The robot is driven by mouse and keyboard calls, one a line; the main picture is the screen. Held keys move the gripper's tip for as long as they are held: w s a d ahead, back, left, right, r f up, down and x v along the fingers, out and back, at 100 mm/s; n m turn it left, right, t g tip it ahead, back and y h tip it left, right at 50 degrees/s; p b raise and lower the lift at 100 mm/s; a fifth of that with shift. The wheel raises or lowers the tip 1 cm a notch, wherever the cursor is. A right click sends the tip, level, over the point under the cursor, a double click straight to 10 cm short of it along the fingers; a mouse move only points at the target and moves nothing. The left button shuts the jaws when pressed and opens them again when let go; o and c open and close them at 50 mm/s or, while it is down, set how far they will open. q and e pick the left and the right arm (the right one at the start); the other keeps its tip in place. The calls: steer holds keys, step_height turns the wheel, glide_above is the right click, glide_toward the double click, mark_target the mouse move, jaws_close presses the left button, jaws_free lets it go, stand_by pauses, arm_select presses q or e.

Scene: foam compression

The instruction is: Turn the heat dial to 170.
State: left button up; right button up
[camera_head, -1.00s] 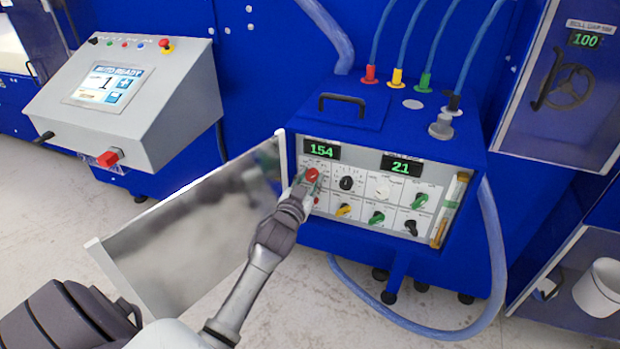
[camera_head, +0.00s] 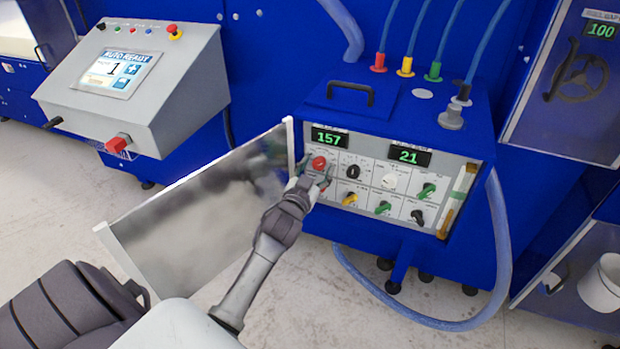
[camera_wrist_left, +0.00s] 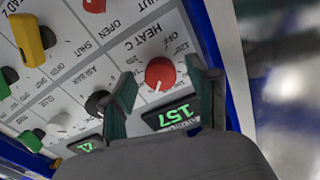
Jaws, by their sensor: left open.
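The red heat dial (camera_head: 319,163) sits at the upper left of the control panel on the blue machine. In the left wrist view the heat dial (camera_wrist_left: 160,74) is labelled HEAT C, with a white pointer line on it. The left green readout (camera_head: 329,138) shows 157, and it also shows in the left wrist view (camera_wrist_left: 172,114). My left gripper (camera_head: 317,173) is at the dial. In the left wrist view its fingers (camera_wrist_left: 163,82) are open, one on either side of the dial; I cannot tell whether they touch it. My right gripper is not in view.
An open metallic panel door (camera_head: 200,200) stands left of my forearm. Other knobs crowd the panel, including a black knob (camera_head: 352,171) just right of the dial. A second readout (camera_head: 409,156) shows 21. A grey console (camera_head: 135,85) stands at left.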

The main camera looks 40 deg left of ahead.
arm_select(q)
steer(key=v, duration=1.1)
steer(key=shift+s, duration=0.25)
steer(key=shift+f, duration=0.1)
steer(key=s+d+f+g+h, duration=0.1)
steer(key=s+d+f+g, duration=0.25)
steer(key=f, duration=0.85)
steer(key=s+d+f+m+g+h, duration=0.15)
steer(key=s+f, duration=0.25)
steer(key=f, duration=0.9)
steer(key=s+d+f+g+h, duration=0.1)
steer(key=s+d+f+g, duration=0.2)
steer(key=f, duration=0.9)
steer(key=s+d+f+g, duration=0.1)
steer(key=s+f, duration=0.4)
steer(key=s, duration=0.5)
steer(key=s+d+f+g, duration=0.1)
steer(key=s+f+g, duration=0.3)
steer(key=s, duration=0.6)
steer(key=s+d+f+m+g, duration=0.1)
steer(key=s+f+g, duration=0.2)
steer(key=s+f, duration=0.5)
steer(key=s+h, duration=0.1)
steer(key=s, duration=0.1)
steer(key=shift+s+d+f, duration=0.15)
steer(key=shift+s+f, duration=0.1)
steer(key=shift+s, duration=0.1)
